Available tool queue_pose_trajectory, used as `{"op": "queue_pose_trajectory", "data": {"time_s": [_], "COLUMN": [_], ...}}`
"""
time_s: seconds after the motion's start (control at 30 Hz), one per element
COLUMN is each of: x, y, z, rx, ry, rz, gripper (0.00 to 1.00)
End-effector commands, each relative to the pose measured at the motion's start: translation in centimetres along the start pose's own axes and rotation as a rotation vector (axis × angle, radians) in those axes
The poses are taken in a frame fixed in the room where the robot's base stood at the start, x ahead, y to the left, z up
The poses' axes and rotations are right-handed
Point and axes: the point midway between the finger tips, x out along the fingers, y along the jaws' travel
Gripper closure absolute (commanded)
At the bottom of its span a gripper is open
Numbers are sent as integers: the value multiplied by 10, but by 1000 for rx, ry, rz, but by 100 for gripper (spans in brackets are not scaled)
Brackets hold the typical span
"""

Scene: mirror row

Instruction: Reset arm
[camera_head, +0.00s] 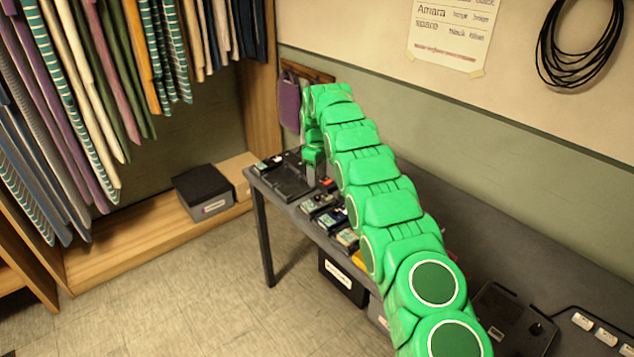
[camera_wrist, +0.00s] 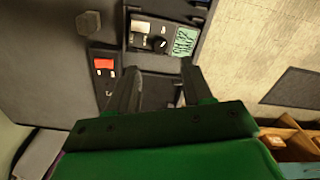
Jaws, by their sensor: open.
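My green segmented arm stretches from the lower right over the dark table (camera_head: 263,209) toward its far end in the head view. My gripper (camera_wrist: 158,78) shows in the wrist view with two dark fingers apart and nothing between them. In the head view its fingers are small and partly hidden by the arm. A device with a black knob and a greenish patterned panel (camera_wrist: 184,42) lies just beyond the fingertips. A device with a red patch (camera_wrist: 104,64) lies to the left of the fingers.
A black tray (camera_head: 286,183) and several small devices (camera_head: 318,204) line the table. A lidded grey box (camera_head: 203,192) sits on a wooden ledge below hanging clothes (camera_head: 85,80). A purple cloth (camera_head: 289,103) hangs by the wall. Floor left of the table is clear.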

Motion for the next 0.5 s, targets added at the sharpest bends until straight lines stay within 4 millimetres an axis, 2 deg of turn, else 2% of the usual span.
{"op": "queue_pose_trajectory", "data": {"time_s": [0.37,0.5], "x": [-3,-14], "y": [0,0], "z": [1,11], "rx": [3,28], "ry": [-2,-11], "rz": [0,4], "gripper": [50,50]}}
